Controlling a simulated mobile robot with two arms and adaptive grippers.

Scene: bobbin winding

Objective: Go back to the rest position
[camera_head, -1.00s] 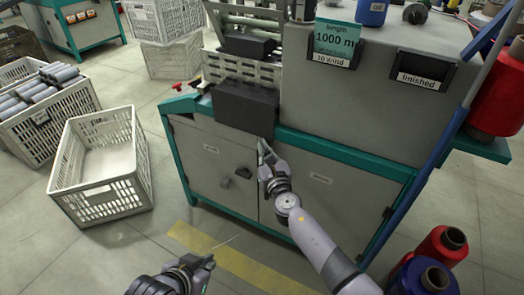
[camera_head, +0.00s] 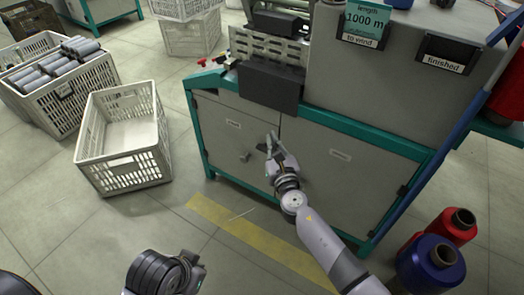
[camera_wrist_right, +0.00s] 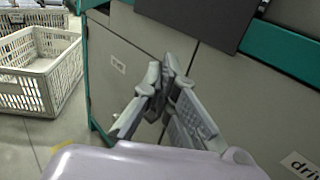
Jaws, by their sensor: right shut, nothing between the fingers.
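My right gripper (camera_head: 270,142) is shut and empty in front of the grey cabinet doors of the winding machine (camera_head: 330,150), below the dark box on its front. In the right wrist view its fingers (camera_wrist_right: 162,75) meet at the tips with nothing between them. My left gripper (camera_head: 188,262) is at the bottom of the head view, low over the floor. Its fingers are small and partly hidden by the wrist, so its opening is unclear.
An empty white crate (camera_head: 82,160) stands on the floor at left, with a crate of grey bobbins (camera_head: 100,72) behind it. Red (camera_head: 440,228) and blue (camera_head: 462,268) spools stand at lower right. The tiled floor between my arms is clear.

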